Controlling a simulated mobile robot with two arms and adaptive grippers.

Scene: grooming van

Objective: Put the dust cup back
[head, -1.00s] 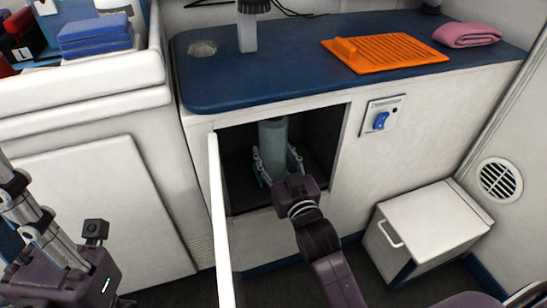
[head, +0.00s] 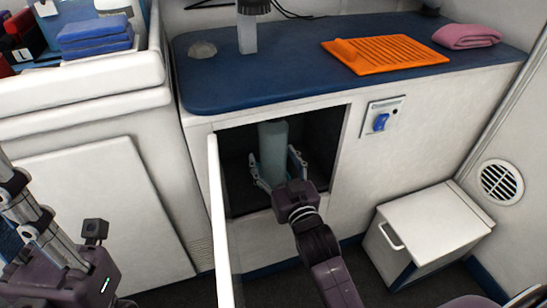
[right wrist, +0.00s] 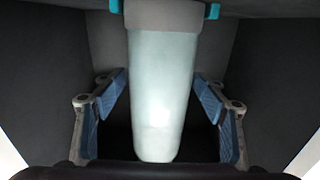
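The dust cup (head: 273,150), a pale grey-green translucent cylinder, stands upright inside the open cabinet under the counter. In the right wrist view the cup (right wrist: 162,95) meets a grey collar (right wrist: 163,15) with teal tabs on both sides. My right gripper (head: 277,170) reaches into the cabinet with its fingers spread on either side of the cup. The right wrist view shows a gap between each blue finger pad and the cup. My left arm is at the lower left, outside the cabinet; its fingers are not visible.
The open white cabinet door (head: 221,225) stands left of my right arm. The blue counter (head: 290,60) above holds an orange mat (head: 390,52) and a pink cloth (head: 468,36). A white box (head: 435,217) stands on the floor at right.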

